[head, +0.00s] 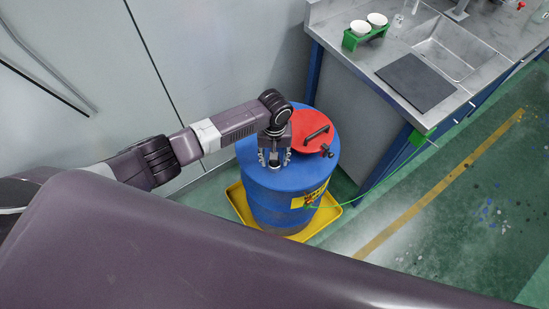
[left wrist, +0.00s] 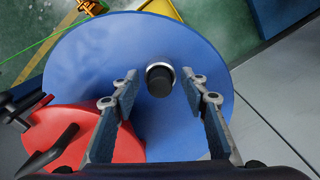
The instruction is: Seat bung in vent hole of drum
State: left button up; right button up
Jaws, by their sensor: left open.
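My left gripper (head: 275,157) is over the drum top, pointing down. In the left wrist view its fingers are open on either side of the bung, with gaps visible. The bung is mostly hidden by the fingers in the head view. My right gripper is not in view.
A red lid with a black handle (head: 309,145) covers part of the drum top, close to my gripper. A yellow tray (head: 238,203) lies under the drum. A steel sink bench (head: 395,52) stands behind right, and a grey wall (head: 215,45) behind left.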

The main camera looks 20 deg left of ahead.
pick_arm(q)
notch_tip(320, 180, up, 12)
dwell(0.4)
jog(key=shift+f, duration=0.15)
